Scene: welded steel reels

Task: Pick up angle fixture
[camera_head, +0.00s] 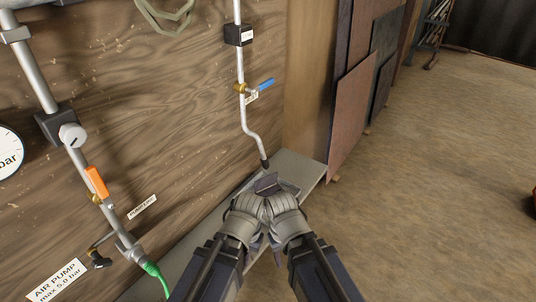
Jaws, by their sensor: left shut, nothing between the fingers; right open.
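A small dark angular metal piece (266,183) shows just beyond my two grippers, over the grey shelf. It may be the angle fixture or part of my finger ends; I cannot tell which. My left gripper (255,192) is shut with nothing between its fingers. My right gripper (282,191) is open, close beside the left one. The two grippers hide much of the space between and under them, so contact with the dark piece cannot be made out.
A grey metal shelf (310,167) runs along the plywood wall (180,100). A pipe (243,110) with a blue-handled valve (263,86) comes down behind the grippers. An orange-handled valve (97,182) is at left. Brown panels (350,115) lean at right.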

